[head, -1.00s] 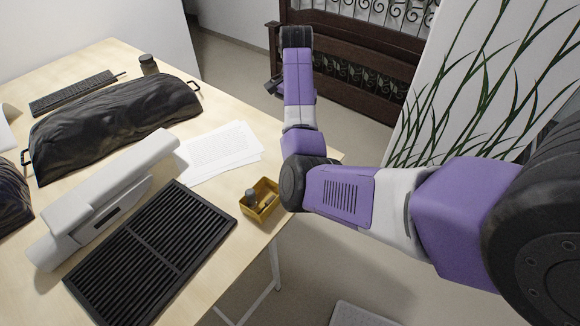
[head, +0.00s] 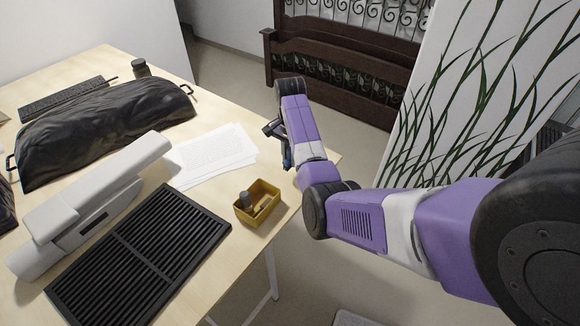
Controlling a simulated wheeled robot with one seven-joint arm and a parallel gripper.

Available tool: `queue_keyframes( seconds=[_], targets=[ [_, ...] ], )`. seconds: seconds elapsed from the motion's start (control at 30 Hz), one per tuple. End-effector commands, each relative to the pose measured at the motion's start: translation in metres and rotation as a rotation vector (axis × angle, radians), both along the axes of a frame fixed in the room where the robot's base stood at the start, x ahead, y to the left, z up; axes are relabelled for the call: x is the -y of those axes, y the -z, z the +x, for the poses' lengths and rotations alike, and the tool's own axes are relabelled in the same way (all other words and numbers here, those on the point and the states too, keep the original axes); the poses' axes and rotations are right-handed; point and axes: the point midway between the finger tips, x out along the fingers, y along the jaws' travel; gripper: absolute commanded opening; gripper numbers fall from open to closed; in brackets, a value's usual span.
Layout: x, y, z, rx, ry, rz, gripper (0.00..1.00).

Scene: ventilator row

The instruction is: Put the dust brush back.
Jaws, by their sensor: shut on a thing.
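My gripper (head: 274,129) hangs at the far end of my purple arm, just off the table's right edge, partly hidden by my own wrist. It is shut on a small dark, bluish thing (head: 287,155), which I take for the dust brush; its shape is mostly hidden. A yellow open box (head: 242,214) stands near the table's right edge, left of my arm. It holds a small grey-capped jar (head: 245,200) and a thin brownish item (head: 264,203). The gripper is apart from the box, beyond it and to the right.
On the wooden table (head: 205,286) lie a black slatted grille (head: 140,262), a long white device (head: 90,210), paper sheets (head: 215,152), a black covered bundle (head: 105,125), a keyboard (head: 62,99) and a dark jar (head: 140,68). A dark wooden bench (head: 345,95) stands behind.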

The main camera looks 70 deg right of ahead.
Motion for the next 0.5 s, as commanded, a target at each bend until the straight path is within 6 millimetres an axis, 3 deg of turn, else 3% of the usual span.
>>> queue_keyframes(
  seconds=[0.3, 0.5],
  targets=[
    [-0.001, 0.038, 0.000, -0.001, 0.000, 0.001, 0.00],
    [0.000, 0.045, 0.001, 0.002, 0.000, 0.000, 0.00]
  ],
)
